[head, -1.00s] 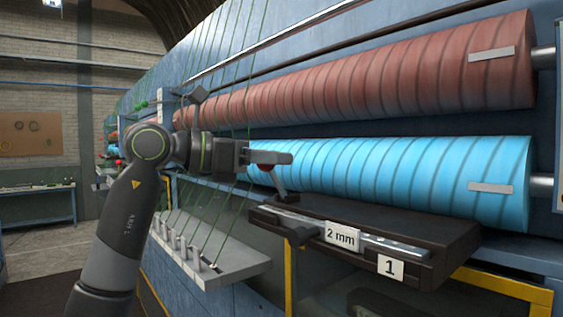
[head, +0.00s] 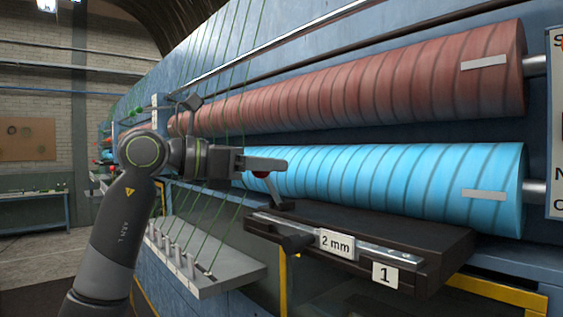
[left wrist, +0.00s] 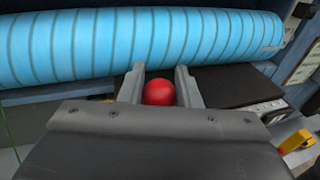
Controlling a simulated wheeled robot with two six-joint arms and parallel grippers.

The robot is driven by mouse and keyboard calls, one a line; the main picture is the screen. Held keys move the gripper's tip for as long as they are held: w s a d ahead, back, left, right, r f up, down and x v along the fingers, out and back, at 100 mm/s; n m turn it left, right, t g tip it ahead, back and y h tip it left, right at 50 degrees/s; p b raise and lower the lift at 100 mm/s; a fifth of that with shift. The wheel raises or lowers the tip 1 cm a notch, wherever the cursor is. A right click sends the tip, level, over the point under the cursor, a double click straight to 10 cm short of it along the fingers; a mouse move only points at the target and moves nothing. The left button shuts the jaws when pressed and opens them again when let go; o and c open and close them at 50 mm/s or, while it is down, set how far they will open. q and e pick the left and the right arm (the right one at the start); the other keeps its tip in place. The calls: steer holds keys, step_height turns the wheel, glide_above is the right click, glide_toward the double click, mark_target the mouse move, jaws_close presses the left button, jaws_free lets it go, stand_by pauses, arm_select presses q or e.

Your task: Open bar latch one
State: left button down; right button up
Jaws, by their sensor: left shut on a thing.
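Bar latch one is on a dark bed (head: 440,246) below the blue roll, marked with a white "1" plate (head: 385,275). A metal bar (head: 385,252) with a "2 mm" label (head: 335,243) runs along its front. A short dark lever (head: 279,203) rises at the bar's left end to a red ball knob (head: 262,174). My left gripper (head: 272,165) is shut on this knob; in the left wrist view the red knob (left wrist: 159,92) sits between the two fingers. The fingers hide part of the knob in the head view. My right gripper is not in view.
A blue roll (head: 400,185) and a red roll (head: 360,85) lie behind and above the bed. A grey shelf with pegs and green strands (head: 215,260) stands to the left. A yellow frame (head: 500,290) runs below at the right.

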arm_select(q)
steer(key=c, duration=1.4)
jaws_free()
steer(key=shift+d, duration=0.1)
steer(key=shift+o, duration=1.2)
steer(key=shift+d, duration=0.2)
steer(key=shift+o, duration=0.4)
steer(key=shift+w+d+f, duration=0.1)
steer(key=shift+w+d, duration=0.1)
steer(key=shift+d, duration=0.05)
steer(key=shift+s+a, duration=0.1)
steer(key=shift+a, duration=0.3)
steer(key=shift+s+a+b, duration=0.2)
steer(key=shift+a+b, duration=0.2)
steer(key=shift+a, duration=0.05)
steer(key=b+v, duration=0.5)
steer(key=v, duration=1)
steer(key=shift+s+a+r+b, duration=0.2)
steer(key=shift+s+r+b, duration=0.1)
steer(key=shift+r+b, duration=0.05)
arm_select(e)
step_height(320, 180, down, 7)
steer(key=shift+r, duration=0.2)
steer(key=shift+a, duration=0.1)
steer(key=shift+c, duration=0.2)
